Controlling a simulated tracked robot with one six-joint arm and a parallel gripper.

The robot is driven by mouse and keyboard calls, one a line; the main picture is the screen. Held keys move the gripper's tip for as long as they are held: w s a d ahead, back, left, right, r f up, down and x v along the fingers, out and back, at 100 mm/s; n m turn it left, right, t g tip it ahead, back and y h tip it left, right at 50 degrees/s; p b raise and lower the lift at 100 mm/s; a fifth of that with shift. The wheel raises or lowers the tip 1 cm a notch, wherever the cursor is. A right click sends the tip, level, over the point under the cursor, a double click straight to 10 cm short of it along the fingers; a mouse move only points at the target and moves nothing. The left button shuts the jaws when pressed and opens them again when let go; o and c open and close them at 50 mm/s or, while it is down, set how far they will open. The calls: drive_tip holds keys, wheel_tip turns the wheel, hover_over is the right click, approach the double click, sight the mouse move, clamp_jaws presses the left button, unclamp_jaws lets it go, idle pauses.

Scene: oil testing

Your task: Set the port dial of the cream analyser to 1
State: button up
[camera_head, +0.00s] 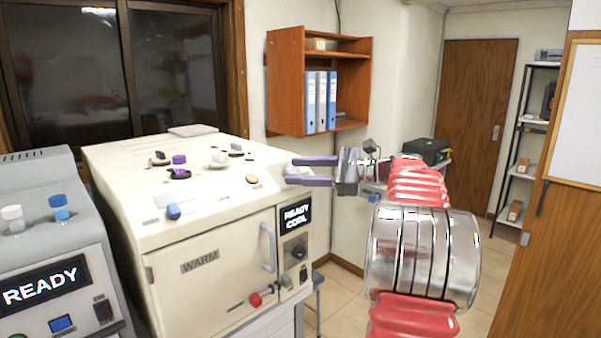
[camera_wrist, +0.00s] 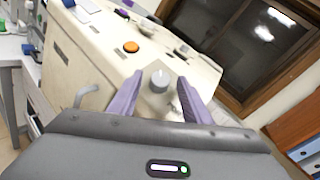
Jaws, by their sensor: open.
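The cream analyser (camera_head: 207,238) is a large boxy machine with a "WARM" door and a "READY COOL" display; it also shows in the wrist view (camera_wrist: 62,48). In the wrist view a grey round dial (camera_wrist: 160,79) with a pale pointer mark stands on its top, between and just beyond my fingertips. I cannot read any numbers around it or confirm that it is the port dial. My gripper (camera_head: 289,171) is open, its two purple fingers over the analyser's right end; the fingers also show in the wrist view (camera_wrist: 158,95). I cannot tell whether they touch the dial.
The analyser's top also carries an orange button (camera_head: 252,179), a blue knob (camera_head: 173,212), a purple-capped piece (camera_head: 179,161) and a pale knob (camera_head: 219,160). A grey machine (camera_head: 40,240) reading "READY" stands at left. A wooden wall shelf (camera_head: 286,80) hangs behind my gripper.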

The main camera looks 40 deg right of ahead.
drive_tip(key=v, duration=1.3)
drive_tip(key=shift+s+d, duration=0.15)
drive_tip(key=shift+s, duration=0.1)
